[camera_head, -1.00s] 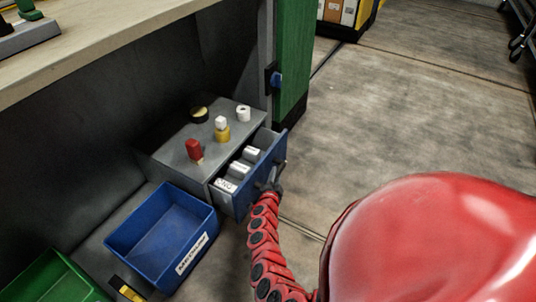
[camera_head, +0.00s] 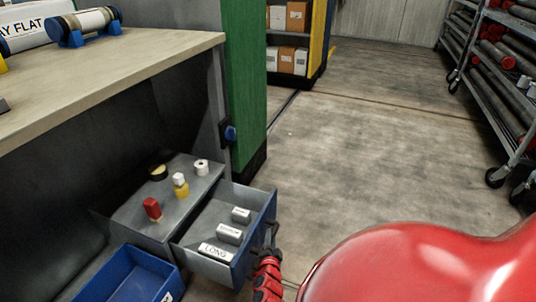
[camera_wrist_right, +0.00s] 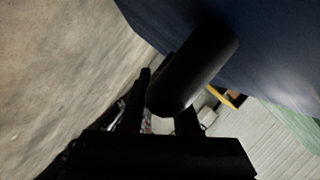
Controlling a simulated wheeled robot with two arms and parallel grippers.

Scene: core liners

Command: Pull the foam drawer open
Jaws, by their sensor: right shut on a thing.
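The foam drawer (camera_head: 254,243) has a blue front and grey walls and stands well out of its grey cabinet (camera_head: 137,212). In the right wrist view the black handle bar (camera_wrist_right: 195,65) runs between the dark fingers, against the blue drawer front (camera_wrist_right: 265,45). My left gripper is not in view.
On the cabinet top are a red-capped item (camera_head: 152,209), a yellow and white item (camera_head: 180,186), a white roll (camera_head: 201,167) and a dark round one. A blue bin (camera_head: 137,277) stands left of the drawer. Open floor (camera_head: 370,160) lies right; a pipe rack (camera_head: 505,110) stands beyond.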

